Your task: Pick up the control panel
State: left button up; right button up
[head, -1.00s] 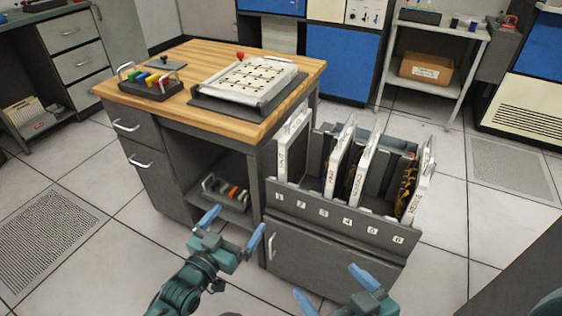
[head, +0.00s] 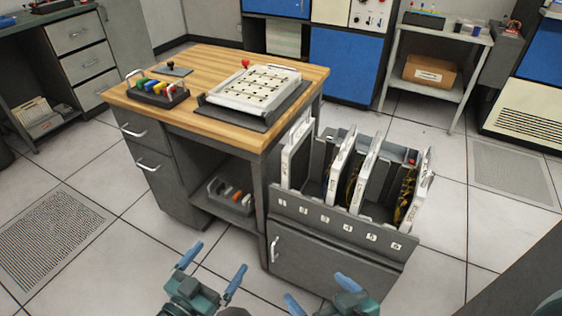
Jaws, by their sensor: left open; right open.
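Several white-framed panels stand upright in a grey rack (head: 335,230) with numbered slots. They include one at the left end (head: 296,155), two near the middle (head: 338,170) (head: 364,172) and one at the right end (head: 415,190); yellow wiring shows on some. A flat white panel (head: 255,88) with a grid of dark marks lies on a dark base on the wooden desktop. I cannot tell which of these is the control panel. My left gripper (head: 212,267) is open and empty, low in front of the desk. My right gripper (head: 320,291) is open and empty, low before the rack's cabinet.
The wooden desk (head: 190,115) stands left of the rack. It bears a tray of coloured pieces (head: 158,92), and a similar tray (head: 230,195) sits on its lower shelf. A side table with a cardboard box (head: 430,71) stands behind. Tiled floor is clear at left.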

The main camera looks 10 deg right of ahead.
aim_at(296, 156)
jog(key=k, duration=1)
